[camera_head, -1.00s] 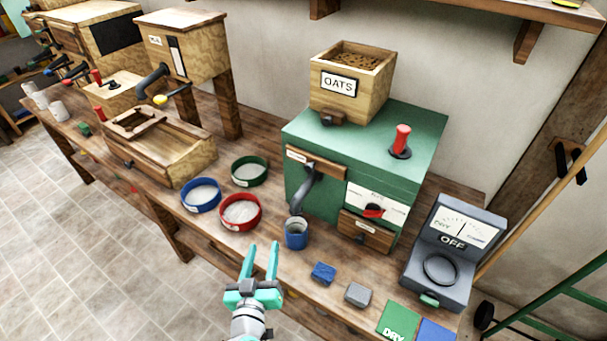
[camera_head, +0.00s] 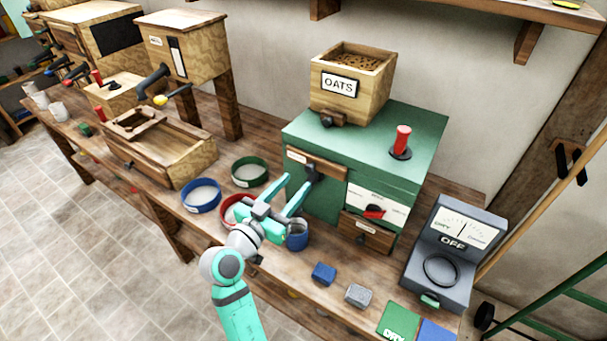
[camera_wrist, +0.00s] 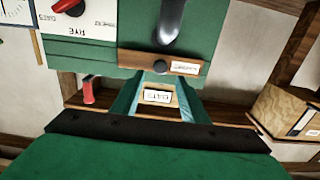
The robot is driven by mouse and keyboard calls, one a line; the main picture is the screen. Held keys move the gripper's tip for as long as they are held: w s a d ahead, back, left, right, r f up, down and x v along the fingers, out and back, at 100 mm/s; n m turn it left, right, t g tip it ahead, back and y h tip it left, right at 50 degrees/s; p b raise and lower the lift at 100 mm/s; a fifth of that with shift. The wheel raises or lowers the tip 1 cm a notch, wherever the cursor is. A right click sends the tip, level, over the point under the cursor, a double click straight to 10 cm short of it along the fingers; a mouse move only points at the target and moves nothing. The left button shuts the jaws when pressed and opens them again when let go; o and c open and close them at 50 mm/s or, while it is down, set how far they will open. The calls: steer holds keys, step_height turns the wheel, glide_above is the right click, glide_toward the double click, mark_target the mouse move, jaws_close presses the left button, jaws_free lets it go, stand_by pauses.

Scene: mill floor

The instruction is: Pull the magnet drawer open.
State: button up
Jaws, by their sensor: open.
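The green mill (camera_head: 420,135) stands on the bench. A narrow wooden drawer front (camera_head: 330,168) with a small pale label runs across its upper front. I take this as the magnet drawer, but its label is too small to read surely. The wrist view, upside down, shows the drawer front (camera_wrist: 135,60) with a dark round knob (camera_wrist: 160,67) just beyond my fingertips. My gripper (camera_head: 298,184) is open and empty, in front of the mill beside the dark spout. In the wrist view my gripper (camera_wrist: 157,85) has its fingers apart, roughly lined up with the knob. The drawer looks shut.
The blue cup (camera_head: 297,238) stands close below my gripper. Red (camera_head: 230,212), blue (camera_head: 201,196) and green (camera_head: 250,172) rimmed bowls lie to the left. A lower drawer (camera_head: 366,235) sits under the dial. The oats hopper (camera_head: 375,95) is on top; a grey meter (camera_head: 455,250) stands at right.

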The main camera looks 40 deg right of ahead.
mark_target(308, 170)
steer(key=x, duration=0.5)
steer(key=shift+w+d, duration=0.15)
steer(key=shift+d, duration=0.2)
jaws_close()
